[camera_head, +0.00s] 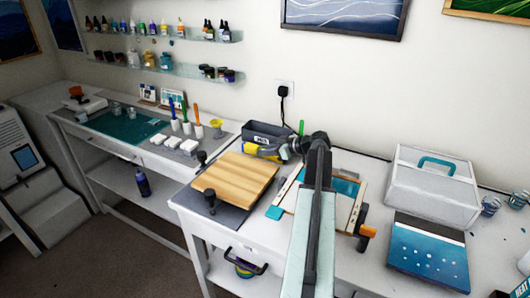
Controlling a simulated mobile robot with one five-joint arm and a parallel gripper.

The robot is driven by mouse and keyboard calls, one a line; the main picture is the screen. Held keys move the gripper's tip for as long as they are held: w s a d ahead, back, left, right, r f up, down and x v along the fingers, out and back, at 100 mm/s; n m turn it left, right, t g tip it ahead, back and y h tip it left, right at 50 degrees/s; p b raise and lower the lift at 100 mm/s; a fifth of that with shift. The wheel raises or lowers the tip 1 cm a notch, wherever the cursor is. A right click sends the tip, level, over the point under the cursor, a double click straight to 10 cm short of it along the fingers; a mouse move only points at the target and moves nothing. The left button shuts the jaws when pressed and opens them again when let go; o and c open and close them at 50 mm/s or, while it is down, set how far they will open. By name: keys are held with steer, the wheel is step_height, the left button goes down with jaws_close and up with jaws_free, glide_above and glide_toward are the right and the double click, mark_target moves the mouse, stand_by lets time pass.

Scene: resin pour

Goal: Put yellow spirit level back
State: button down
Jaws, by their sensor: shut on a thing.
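The yellow spirit level (258,150) shows as a short yellow piece in front of a dark grey bin (270,133) at the middle of the bench. My gripper (283,151) is shut on the spirit level at its right side, by the bin's front. My arm comes up from the bottom of the picture and bends left there. The right end of the level is hidden by the gripper. I cannot tell whether the level touches the bin or the bench.
A wooden board (236,178) on a dark mat lies just in front of the bin. A framed blue panel (345,187) lies right, partly behind my arm. A white case (433,183) and a blue painted panel (428,250) stand farther right. A black plug (283,92) is on the wall.

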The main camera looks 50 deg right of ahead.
steer(key=shift+f, duration=0.15)
steer(key=c, duration=1.1)
jaws_free()
steer(key=p+v, duration=0.3)
steer(key=v, duration=0.4)
steer(key=shift+s+d+r, duration=0.1)
steer(key=shift+s+r, duration=0.15)
steer(key=shift+s, duration=0.15)
